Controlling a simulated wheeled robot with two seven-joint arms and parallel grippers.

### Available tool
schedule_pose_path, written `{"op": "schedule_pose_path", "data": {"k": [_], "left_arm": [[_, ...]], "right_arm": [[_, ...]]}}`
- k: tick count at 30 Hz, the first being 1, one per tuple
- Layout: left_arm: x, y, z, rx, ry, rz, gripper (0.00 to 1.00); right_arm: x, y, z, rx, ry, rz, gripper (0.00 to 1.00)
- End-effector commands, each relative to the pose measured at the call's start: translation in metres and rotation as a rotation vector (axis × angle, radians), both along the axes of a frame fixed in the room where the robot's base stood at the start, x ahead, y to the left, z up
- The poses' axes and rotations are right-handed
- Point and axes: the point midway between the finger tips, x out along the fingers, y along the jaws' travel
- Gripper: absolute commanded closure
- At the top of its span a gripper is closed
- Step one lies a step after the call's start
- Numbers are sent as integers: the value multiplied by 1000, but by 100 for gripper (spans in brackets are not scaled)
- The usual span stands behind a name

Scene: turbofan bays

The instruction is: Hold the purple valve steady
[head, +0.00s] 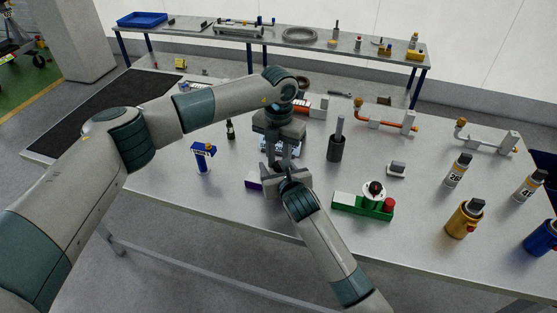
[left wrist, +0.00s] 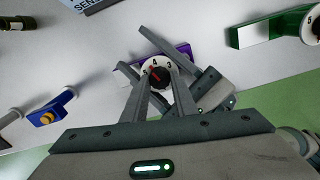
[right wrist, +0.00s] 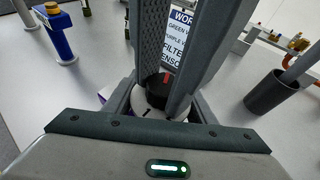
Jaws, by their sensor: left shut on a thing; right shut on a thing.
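The purple valve (head: 253,184) sits on the table, mostly hidden by my grippers in the head view. In the left wrist view its purple body (left wrist: 183,50) carries a white numbered dial with a black knob (left wrist: 158,76) that has a red mark. My left gripper (left wrist: 158,72) reaches down from above, its fingers shut on the knob. My right gripper (left wrist: 132,50) comes in low from the side, its fingers shut across the valve body. In the right wrist view the dial (right wrist: 155,108) shows between the fingers, with the black knob partly covered.
A green valve unit (head: 347,208) with a dial and red part stands to the right. A blue stand (head: 203,157) and dark bottle (head: 230,130) are left. A dark cup (head: 336,150) and a printed sign (right wrist: 181,40) are close behind. The table's front left is clear.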

Motion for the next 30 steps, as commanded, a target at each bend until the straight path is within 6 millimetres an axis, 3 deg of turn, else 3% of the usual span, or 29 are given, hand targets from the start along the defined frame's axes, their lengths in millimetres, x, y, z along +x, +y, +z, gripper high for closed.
{"op": "schedule_pose_path", "data": {"k": [8, 21, 22, 23, 30], "left_arm": [[1, 0, 0, 0, -4, 104, 97], [2, 1, 0, 0, -5, 119, 97], [2, 1, 0, 0, -5, 119, 72], [2, 1, 0, 0, -6, 119, 66], [1, 0, 0, 0, -3, 117, 66]], "right_arm": [[-1, 1, 0, 1, 0, 2, 83], [-1, 1, 0, 1, 0, 2, 83], [-1, 1, 0, 1, 0, 3, 83], [-1, 1, 0, 1, 0, 3, 83], [-1, 1, 0, 2, 0, 1, 83]]}}
